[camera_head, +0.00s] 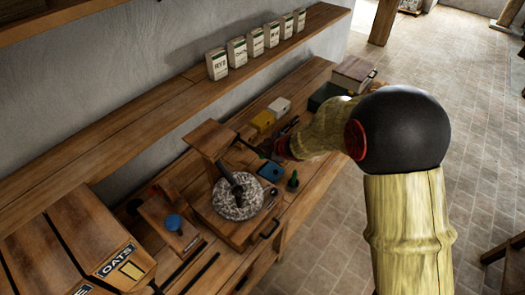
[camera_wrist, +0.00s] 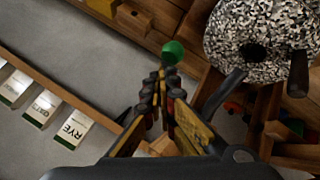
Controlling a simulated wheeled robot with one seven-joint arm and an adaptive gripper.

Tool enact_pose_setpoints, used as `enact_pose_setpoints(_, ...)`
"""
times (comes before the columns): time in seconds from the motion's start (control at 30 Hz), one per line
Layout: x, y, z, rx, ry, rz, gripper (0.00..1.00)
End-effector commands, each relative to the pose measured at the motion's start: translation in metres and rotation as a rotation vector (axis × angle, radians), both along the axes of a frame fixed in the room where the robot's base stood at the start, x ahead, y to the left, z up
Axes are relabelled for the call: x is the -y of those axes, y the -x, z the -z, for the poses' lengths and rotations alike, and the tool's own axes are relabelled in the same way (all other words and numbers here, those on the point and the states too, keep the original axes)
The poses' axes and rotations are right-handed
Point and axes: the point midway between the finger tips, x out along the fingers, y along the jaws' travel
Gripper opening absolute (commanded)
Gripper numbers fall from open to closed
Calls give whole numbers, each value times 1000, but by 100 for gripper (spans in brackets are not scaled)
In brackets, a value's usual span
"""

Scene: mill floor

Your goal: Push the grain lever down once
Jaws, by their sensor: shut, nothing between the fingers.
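My gripper (camera_head: 268,150) is shut and empty, above the bench beside the wooden post and hopper of the mill. In the wrist view, the closed fingertips (camera_wrist: 164,84) point at a round green knob (camera_wrist: 173,51) just beyond them; I cannot tell whether they touch it. A blue knob (camera_head: 173,222) sits on a wooden stand left of the speckled millstone (camera_head: 239,197). No readable label shows which knob belongs to the grain lever. The millstone also shows in the wrist view (camera_wrist: 258,35), to the right of the green knob.
Several grain packets (camera_head: 237,52) line the wall shelf (camera_head: 170,95). A yellow box (camera_head: 262,121), a white box (camera_head: 279,107) and a blue tray (camera_head: 271,171) are on the bench near my arm. An oats bin (camera_head: 75,245) stands at the lower left.

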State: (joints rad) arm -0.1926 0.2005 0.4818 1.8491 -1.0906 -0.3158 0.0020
Motion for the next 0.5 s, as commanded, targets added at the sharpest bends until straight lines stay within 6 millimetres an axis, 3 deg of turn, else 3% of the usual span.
enact_pose_setpoints(0.5, 0, 0, 7, -1, 0, -1, 0)
